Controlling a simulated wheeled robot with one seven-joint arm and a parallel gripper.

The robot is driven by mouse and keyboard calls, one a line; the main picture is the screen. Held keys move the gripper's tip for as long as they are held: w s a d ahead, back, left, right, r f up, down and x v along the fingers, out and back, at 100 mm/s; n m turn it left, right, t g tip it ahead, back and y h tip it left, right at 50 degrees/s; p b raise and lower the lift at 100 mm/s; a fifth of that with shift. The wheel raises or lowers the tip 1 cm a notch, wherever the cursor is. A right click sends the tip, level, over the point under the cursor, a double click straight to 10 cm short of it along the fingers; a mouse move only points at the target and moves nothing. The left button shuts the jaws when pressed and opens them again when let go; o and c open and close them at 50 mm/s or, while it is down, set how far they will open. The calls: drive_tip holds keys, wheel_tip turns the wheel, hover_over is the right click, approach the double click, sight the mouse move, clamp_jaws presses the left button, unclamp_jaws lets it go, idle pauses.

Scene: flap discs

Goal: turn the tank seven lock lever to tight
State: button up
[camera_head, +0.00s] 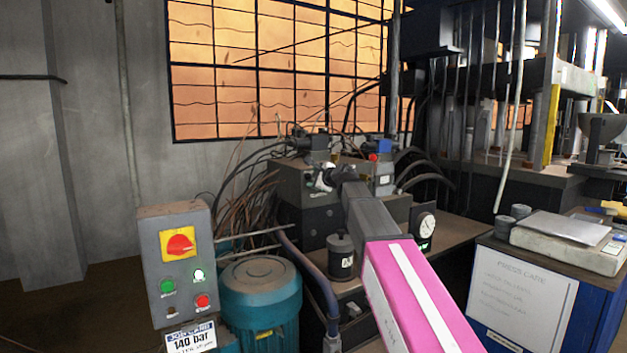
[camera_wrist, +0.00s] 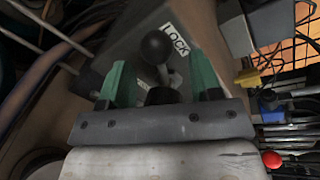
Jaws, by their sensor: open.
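The lock lever (camera_wrist: 156,47) shows in the wrist view as a black ball knob on a short pale stem that rises from a dark round base. A white label reading LOCK (camera_wrist: 176,40) is on the dark block just right of the knob. My gripper (camera_wrist: 158,62) is open, with one green finger on each side of the lever; I cannot tell whether either finger touches it. In the head view my gripper is at the far end of my pink and grey arm, over the dark hydraulic block (camera_head: 312,215). I cannot make out the lever or a tank seven marking there.
Hoses and cables crowd the block's left and back. A black cylinder (camera_head: 341,257) and a round gauge (camera_head: 425,228) stand near my arm. A control box (camera_head: 181,262) and teal motor (camera_head: 260,295) are at left; a blue cabinet (camera_head: 530,300) is at right.

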drive_tip(key=shift+w+a+f, duration=0.1)
drive_tip(key=shift+w+a, duration=0.25)
drive_tip(key=shift+w, duration=0.1)
clamp_jaws()
